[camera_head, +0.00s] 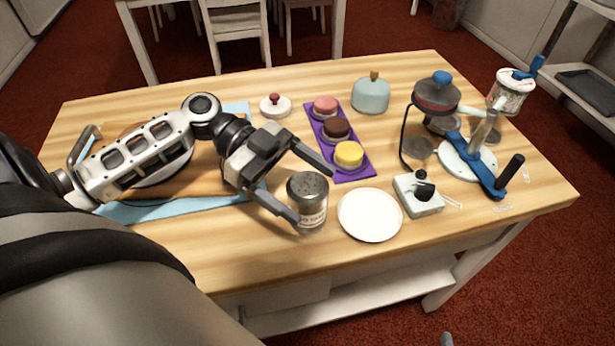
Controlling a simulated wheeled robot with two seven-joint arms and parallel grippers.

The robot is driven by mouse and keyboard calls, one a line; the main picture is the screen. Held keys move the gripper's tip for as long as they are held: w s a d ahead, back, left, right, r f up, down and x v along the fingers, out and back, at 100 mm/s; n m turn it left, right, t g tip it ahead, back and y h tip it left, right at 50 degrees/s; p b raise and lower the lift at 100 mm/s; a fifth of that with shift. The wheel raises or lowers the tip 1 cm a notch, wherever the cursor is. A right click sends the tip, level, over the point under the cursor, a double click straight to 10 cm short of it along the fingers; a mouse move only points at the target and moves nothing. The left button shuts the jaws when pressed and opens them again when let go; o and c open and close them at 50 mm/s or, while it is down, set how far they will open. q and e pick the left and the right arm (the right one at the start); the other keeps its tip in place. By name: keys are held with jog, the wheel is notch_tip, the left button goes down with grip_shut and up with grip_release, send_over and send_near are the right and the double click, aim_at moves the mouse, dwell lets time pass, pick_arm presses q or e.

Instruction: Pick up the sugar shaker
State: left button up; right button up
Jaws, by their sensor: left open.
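The sugar shaker (308,207) is a clear container with a grey perforated metal lid and a label. It stands upright near the front edge of the wooden table. My left gripper (314,196) is open, with its two dark fingers pointing right at the shaker. One finger reaches past the far side of the lid, and the other ends at the shaker's near left side. I cannot tell whether either finger touches it.
A white plate (369,237) lies just right of the shaker. A purple mat (351,173) with three round cakes is behind it. A small white box (417,208) with a black knob and a blue-armed stand (483,177) are farther right. My left arm covers the table's left part.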

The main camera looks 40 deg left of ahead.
pick_arm(q)
jog(key=shift+x, duration=1.45)
jog(key=c, duration=1.2)
jog(key=shift+r, duration=0.15)
